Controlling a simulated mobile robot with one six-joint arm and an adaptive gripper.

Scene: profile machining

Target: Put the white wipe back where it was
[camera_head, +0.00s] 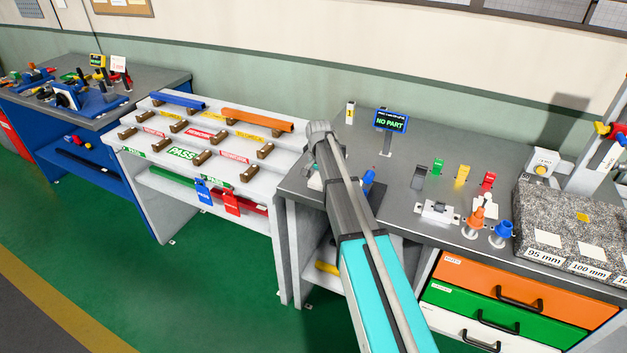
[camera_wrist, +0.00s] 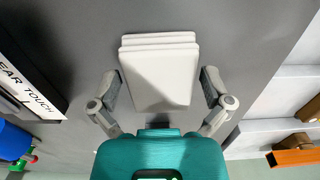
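White wipes (camera_wrist: 160,75) show in the wrist view as a small stack of flat, slightly offset sheets on a grey surface. My gripper (camera_wrist: 160,88) is open, with one finger on the left and one on the right of the stack. Narrow grey gaps show between the fingers and the sheets, and I see nothing gripped. I cannot tell the gripper's height above the stack. In the head view my arm hides the gripper and the wipes.
The grey bench (camera_head: 400,150) holds a NO PART display (camera_head: 391,121), colored tags and a granite block (camera_head: 570,225). A white rack (camera_head: 200,150) with blue and orange profiles stands left. A label reading "EAR TOUCH" (camera_wrist: 30,75) lies left in the wrist view.

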